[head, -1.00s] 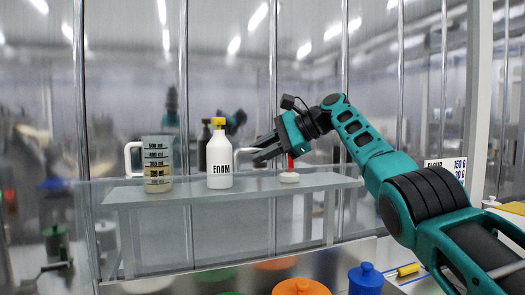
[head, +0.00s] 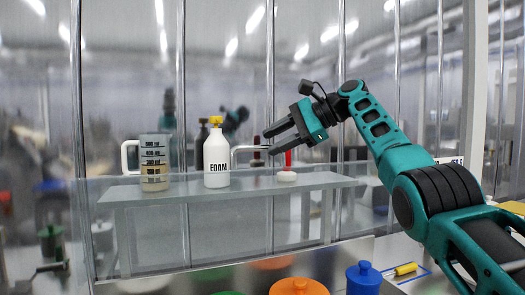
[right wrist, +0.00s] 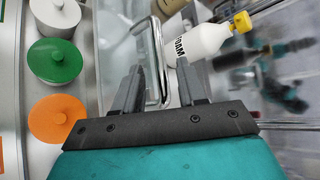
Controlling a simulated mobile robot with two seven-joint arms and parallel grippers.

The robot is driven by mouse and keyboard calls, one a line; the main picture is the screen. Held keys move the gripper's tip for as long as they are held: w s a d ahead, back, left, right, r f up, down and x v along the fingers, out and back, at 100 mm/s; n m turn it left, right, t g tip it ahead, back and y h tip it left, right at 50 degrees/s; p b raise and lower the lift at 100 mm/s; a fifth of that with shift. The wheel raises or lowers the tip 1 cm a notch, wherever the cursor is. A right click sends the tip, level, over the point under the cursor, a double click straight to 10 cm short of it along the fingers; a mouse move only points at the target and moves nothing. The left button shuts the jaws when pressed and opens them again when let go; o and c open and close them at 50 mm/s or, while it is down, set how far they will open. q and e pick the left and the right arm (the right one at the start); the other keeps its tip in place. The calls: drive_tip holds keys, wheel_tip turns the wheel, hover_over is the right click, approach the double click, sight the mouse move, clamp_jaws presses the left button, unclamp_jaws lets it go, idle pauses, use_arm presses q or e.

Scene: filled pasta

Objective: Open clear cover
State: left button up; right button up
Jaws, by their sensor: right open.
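The clear cover (head: 150,235) is a see-through upright pane in front of a grey shelf; its exact edges are hard to make out. A pale bar handle (head: 250,148) shows in front of the shelf, just right of the foam bottle. In the right wrist view the metal handle (right wrist: 153,50) runs into the space between my fingers. My right gripper (head: 270,142) is open and empty, with its tips close to the handle's right end. It also shows in the right wrist view (right wrist: 160,72). I cannot tell whether a finger touches the handle. My left gripper is out of view.
A measuring jug (head: 154,165) and a white foam bottle (head: 217,160) stand on the shelf (head: 130,193), near a red item on a white base (head: 287,176). Orange (head: 298,287) and blue (head: 363,276) lidded containers stand in front, beside a yellow marker (head: 406,269).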

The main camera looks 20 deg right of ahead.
drive_tip(key=v, duration=0.8)
